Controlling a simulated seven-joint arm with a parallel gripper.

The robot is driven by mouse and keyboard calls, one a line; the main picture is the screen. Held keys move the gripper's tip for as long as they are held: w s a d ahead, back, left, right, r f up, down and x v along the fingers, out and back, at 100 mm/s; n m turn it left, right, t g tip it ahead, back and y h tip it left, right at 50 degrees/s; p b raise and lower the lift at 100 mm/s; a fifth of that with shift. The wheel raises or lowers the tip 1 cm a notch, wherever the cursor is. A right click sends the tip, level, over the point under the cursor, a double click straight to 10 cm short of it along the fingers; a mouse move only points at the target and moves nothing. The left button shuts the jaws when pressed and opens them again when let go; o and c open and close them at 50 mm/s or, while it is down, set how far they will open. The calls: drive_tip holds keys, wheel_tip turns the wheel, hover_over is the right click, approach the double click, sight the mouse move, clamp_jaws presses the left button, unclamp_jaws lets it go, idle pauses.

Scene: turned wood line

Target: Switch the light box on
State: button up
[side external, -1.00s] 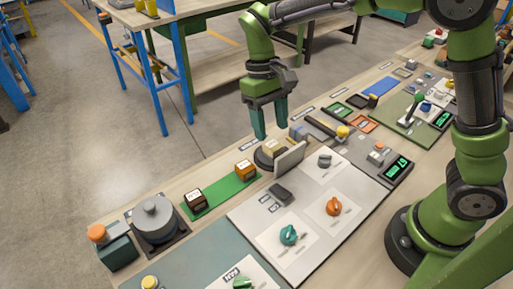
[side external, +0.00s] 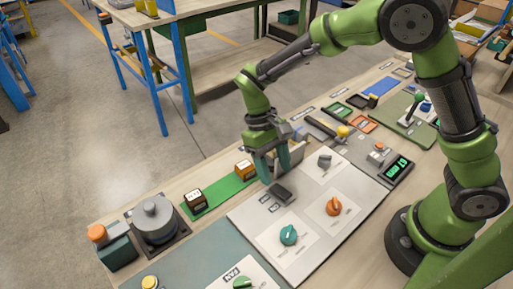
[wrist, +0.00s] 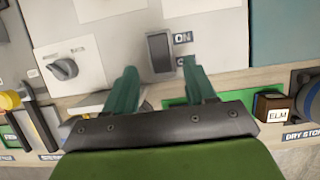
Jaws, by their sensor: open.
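A dark grey rocker switch (side external: 281,192) sits on a pale panel (side external: 255,222). In the wrist view the switch (wrist: 160,52) has a label reading ON beside one end. My gripper (side external: 276,174) is open and empty, its teal fingers just behind the switch in the side view. In the wrist view the gripper (wrist: 159,68) has its fingertips on either side of the switch's near end. I cannot tell whether they touch the panel. An upright grey plate (side external: 297,156) stands behind the fingers, partly hidden. Which part is the light box I cannot tell, nor whether it is lit.
The panel also carries an orange knob (side external: 334,205), a teal knob (side external: 289,235) and a grey knob (side external: 324,161). Labelled wood blocks (side external: 244,169) stand on a green strip (side external: 220,192) to the left. A grey lidded pot (side external: 152,217) stands farther left.

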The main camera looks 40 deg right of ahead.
sight(281, 191)
drive_tip(key=x, duration=0.4)
drive_tip(key=shift+s+f, duration=0.1)
drive_tip(key=shift+f, duration=0.3)
clamp_jaws()
drive_tip(key=shift+s+r+t, duration=0.15)
drive_tip(key=shift+s+t, duration=0.15)
drive_tip(key=shift+t, duration=0.7)
drive_tip(key=shift+s+t, duration=0.15)
drive_tip(key=shift+t, duration=1.05)
unclamp_jaws()
